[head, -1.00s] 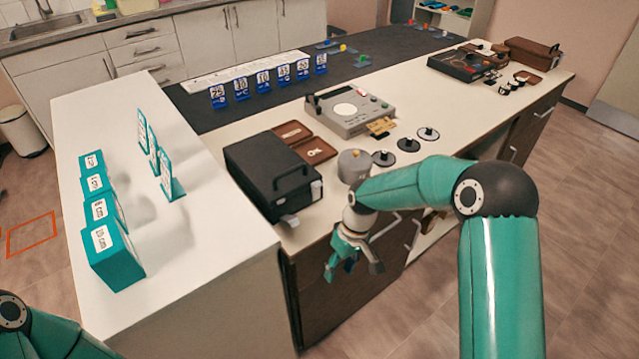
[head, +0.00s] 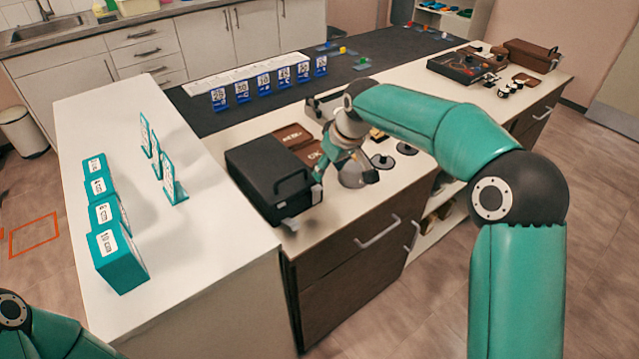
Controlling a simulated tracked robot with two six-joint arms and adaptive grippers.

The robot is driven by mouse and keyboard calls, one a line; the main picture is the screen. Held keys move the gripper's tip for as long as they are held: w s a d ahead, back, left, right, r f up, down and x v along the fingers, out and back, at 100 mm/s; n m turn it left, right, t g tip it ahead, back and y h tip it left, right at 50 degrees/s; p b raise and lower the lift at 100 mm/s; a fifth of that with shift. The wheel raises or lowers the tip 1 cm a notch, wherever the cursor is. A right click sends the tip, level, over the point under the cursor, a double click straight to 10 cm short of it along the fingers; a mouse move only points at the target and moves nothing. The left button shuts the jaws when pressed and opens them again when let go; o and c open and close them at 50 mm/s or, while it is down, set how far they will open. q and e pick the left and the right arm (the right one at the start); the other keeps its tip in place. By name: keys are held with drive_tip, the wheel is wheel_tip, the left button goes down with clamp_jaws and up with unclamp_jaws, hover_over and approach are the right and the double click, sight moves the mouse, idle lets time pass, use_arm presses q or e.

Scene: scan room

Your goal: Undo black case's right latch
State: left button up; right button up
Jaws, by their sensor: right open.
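The black case (head: 262,168) lies closed at the near edge of the counter, its handle on the front side. One pale latch (head: 290,224) at the front's left end sticks outward and down. The right latch (head: 317,194) sits at the front's right end and looks flat against the case. My right gripper (head: 346,171) is open and empty just right of the case, above and beside the right latch. I cannot tell whether a finger touches the case. My left gripper is out of view; only part of my left arm shows at the lower left.
A grey metal cylinder (head: 352,176) stands right behind my right gripper. Brown cards (head: 294,136) lie behind the case. A grey device (head: 322,104) is partly hidden by my right arm. Black discs (head: 405,149) lie to the right. Teal boxes (head: 121,262) stand on the white counter.

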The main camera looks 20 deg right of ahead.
sight(319, 188)
drive_tip(key=p+x, duration=0.1)
drive_tip(key=x, duration=0.7)
drive_tip(key=shift+f, duration=0.35)
clamp_jaws()
